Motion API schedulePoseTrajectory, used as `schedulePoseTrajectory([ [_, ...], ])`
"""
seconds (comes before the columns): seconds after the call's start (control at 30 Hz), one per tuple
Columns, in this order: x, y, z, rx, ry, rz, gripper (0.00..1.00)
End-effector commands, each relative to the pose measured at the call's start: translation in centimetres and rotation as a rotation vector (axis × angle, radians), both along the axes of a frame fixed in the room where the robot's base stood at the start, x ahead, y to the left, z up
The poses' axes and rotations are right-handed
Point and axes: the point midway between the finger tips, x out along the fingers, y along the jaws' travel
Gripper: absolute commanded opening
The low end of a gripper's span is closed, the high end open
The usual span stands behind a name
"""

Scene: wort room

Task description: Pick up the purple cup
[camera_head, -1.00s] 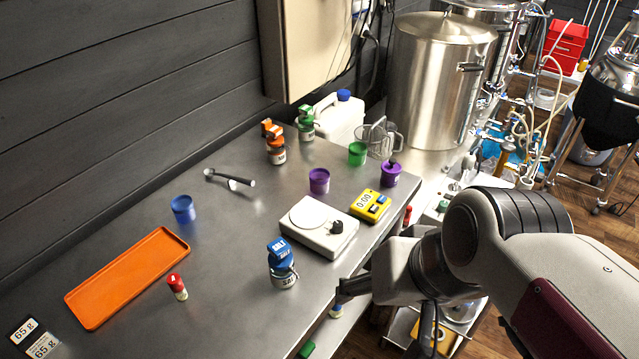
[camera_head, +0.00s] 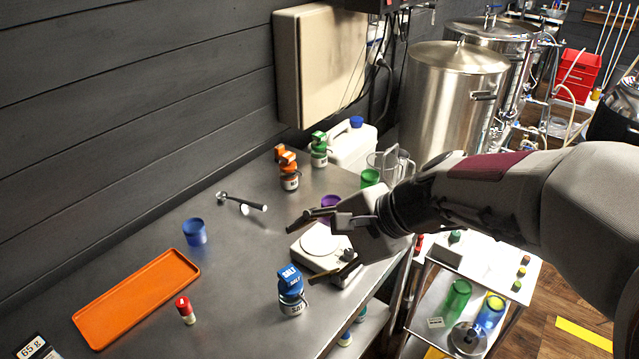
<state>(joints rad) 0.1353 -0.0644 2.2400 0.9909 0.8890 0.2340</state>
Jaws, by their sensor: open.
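The purple cup (camera_head: 330,201) stands upright on the steel bench, behind the white scale. My gripper's upper finger and arm cover its lower part. My gripper (camera_head: 302,254) is open and empty, its two fingers spread and pointing left above the white scale (camera_head: 318,240). The upper finger passes in front of the cup in the picture. The cup is outside the jaws, and I cannot tell how far apart they are in depth.

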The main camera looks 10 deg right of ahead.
Motion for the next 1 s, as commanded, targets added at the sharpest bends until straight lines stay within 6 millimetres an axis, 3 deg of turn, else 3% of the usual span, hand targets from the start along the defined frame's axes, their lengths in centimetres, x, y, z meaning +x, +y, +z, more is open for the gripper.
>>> schedulePoseTrajectory([
  [0.47,10.2,-1.1,-2.4,0.352,0.175,-0.355,0.57],
  [0.77,16.5,-3.7,-5.2,0.562,0.274,-0.594,0.57],
  [1.0,21.0,-6.8,-8.5,0.725,0.348,-0.792,0.57],
])
